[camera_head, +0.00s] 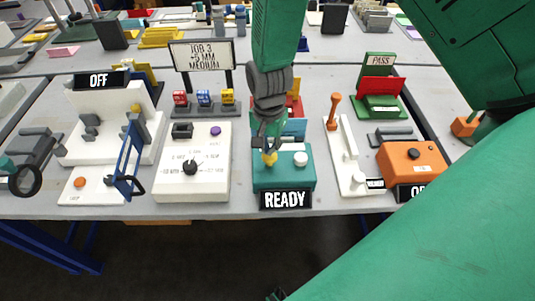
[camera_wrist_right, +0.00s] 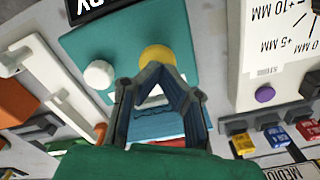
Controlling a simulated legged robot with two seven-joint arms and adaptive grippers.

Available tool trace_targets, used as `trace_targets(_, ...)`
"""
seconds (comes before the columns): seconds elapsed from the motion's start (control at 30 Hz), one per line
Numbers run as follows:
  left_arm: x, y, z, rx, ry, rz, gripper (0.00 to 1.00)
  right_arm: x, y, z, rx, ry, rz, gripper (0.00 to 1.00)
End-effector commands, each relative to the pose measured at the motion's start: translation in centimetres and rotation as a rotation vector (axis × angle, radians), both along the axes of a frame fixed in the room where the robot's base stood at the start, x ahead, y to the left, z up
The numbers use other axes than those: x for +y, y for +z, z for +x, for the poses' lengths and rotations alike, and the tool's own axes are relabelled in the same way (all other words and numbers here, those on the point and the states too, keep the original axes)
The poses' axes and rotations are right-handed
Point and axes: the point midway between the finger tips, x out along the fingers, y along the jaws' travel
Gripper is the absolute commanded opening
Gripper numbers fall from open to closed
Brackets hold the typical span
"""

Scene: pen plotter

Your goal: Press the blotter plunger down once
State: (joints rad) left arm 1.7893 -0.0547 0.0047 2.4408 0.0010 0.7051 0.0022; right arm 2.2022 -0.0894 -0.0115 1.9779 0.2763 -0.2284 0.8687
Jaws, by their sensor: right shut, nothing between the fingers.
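My right gripper (camera_head: 268,148) is shut and empty, pointing down over the teal box (camera_head: 297,179) with the READY sign. Its tips are at or just above a yellow round knob (camera_head: 270,158) on that box; I cannot tell whether they touch. In the wrist view the shut fingertips (camera_wrist_right: 163,74) overlap the near edge of the yellow knob (camera_wrist_right: 158,56). A white knob (camera_head: 300,158) stands beside it. No part is clearly readable as the blotter plunger; a small label (camera_head: 375,184) by a white base with an orange handle (camera_head: 333,108) is too small to read surely. My left gripper is not seen.
A white dial box (camera_head: 220,165) stands left of the teal box. An orange box (camera_head: 410,160) is at the right, and a white device with an OFF sign (camera_head: 98,80) at the left. The table's front edge is close below.

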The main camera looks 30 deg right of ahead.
Motion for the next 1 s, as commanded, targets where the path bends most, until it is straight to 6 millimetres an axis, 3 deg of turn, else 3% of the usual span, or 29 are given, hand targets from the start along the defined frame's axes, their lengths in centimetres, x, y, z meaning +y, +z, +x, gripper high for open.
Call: trace_targets(1.0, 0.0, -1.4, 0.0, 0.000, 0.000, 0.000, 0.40, 0.0, -2.6, 0.0, 0.000, -0.001, 0.000, 0.00)
